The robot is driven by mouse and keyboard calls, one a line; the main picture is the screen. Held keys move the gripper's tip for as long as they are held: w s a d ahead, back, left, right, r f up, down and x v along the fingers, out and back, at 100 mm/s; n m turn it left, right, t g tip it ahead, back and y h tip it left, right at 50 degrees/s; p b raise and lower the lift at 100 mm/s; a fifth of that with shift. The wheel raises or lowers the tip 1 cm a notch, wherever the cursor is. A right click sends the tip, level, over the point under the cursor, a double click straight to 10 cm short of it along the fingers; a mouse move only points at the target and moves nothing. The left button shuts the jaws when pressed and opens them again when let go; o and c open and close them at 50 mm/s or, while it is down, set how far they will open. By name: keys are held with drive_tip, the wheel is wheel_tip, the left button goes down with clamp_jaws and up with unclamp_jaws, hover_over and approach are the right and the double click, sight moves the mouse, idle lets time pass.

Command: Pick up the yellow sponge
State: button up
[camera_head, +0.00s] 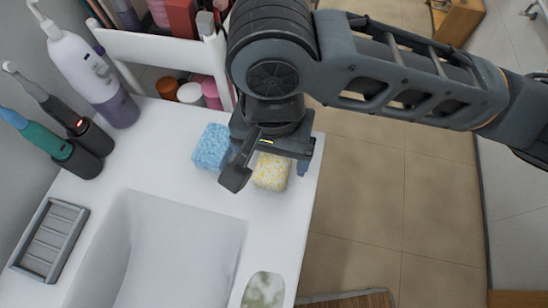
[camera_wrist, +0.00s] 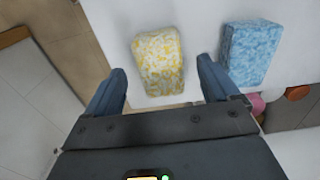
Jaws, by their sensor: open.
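The yellow sponge (camera_head: 271,172) is a speckled yellow and white block on the white counter, near its right edge. My gripper (camera_head: 268,174) is over it in the head view and hides part of it. In the wrist view the yellow sponge (camera_wrist: 159,62) lies ahead of and between the two fingers of my open gripper (camera_wrist: 162,75). The fingers hold nothing, and I cannot tell how high they are above the counter.
A blue sponge (camera_head: 211,148) lies left of the yellow one; in the wrist view (camera_wrist: 250,51) it is close beside one finger.

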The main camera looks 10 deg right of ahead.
sight(272, 163)
drive_tip(key=shift+f, duration=1.55)
drive_tip(key=c, duration=1)
drive_tip(key=shift+c, duration=0.2)
drive_tip(key=shift+r, duration=0.5)
drive_tip(key=r, duration=0.3)
drive_tip(key=shift+w+d+r, duration=0.15)
drive_tip(key=shift+d+r, duration=0.05)
drive_tip(key=shift+d, duration=0.05)
drive_tip(key=d+r, duration=0.3)
drive_tip(key=d, duration=0.2)
drive_tip(key=w+d+r+b, duration=0.1)
drive_tip(key=d+r, duration=0.2)
drive_tip(key=d, duration=0.3)
drive_tip(key=shift+w+r, duration=0.3)
drive_tip(key=shift+r, duration=0.05)
